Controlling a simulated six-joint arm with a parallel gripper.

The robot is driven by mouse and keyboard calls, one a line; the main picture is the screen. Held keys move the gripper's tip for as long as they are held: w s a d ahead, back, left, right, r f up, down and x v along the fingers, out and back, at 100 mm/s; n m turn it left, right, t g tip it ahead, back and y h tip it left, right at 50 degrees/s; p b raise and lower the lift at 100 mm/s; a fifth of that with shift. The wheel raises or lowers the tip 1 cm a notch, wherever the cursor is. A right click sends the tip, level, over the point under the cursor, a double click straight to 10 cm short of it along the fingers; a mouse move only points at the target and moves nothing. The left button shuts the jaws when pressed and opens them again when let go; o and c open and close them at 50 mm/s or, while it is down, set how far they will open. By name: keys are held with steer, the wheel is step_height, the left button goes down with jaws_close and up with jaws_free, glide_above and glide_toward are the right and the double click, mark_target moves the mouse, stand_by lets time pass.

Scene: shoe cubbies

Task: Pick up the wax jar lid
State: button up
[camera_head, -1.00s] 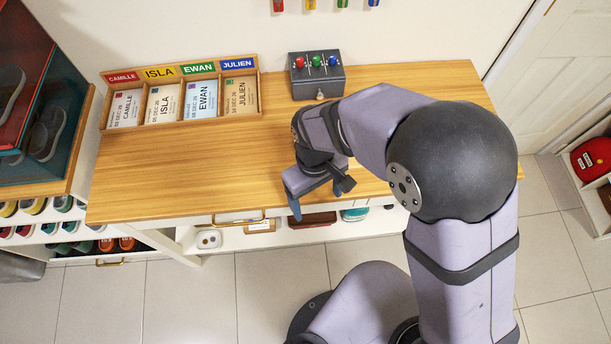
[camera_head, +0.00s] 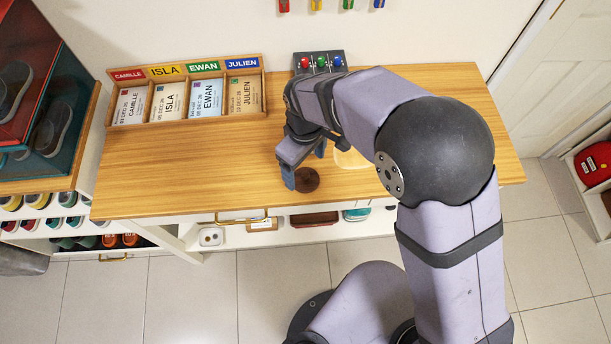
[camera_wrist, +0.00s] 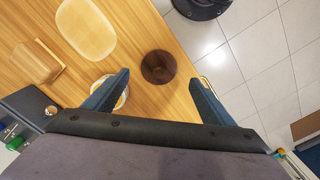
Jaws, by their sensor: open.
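A dark brown round piece (camera_head: 307,180), which looks like the wax jar lid, lies on the wooden tabletop near its front edge. It also shows in the wrist view (camera_wrist: 158,66), between and beyond the fingertips. My gripper (camera_head: 304,164) is open and empty, pointing down over the table beside the brown piece; the blue fingers (camera_wrist: 159,78) stand to either side of it in the wrist view. I cannot tell the exact height above it. A pale round object (camera_wrist: 122,100) is partly hidden behind the left finger in the wrist view; it may be the jar.
A pale wooden tray (camera_head: 350,158) lies right of my gripper. A grey box with coloured buttons (camera_head: 320,62) stands at the back. A named card rack (camera_head: 188,92) stands back left. The tabletop (camera_head: 200,165) is clear at front left. The table's front edge is close.

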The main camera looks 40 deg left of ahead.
mark_target(306, 175)
steer(key=shift+w+f+p, duration=0.1)
steer(key=shift+f+p, duration=1.1)
steer(key=shift+f, duration=1.4)
steer(key=c, duration=1.1)
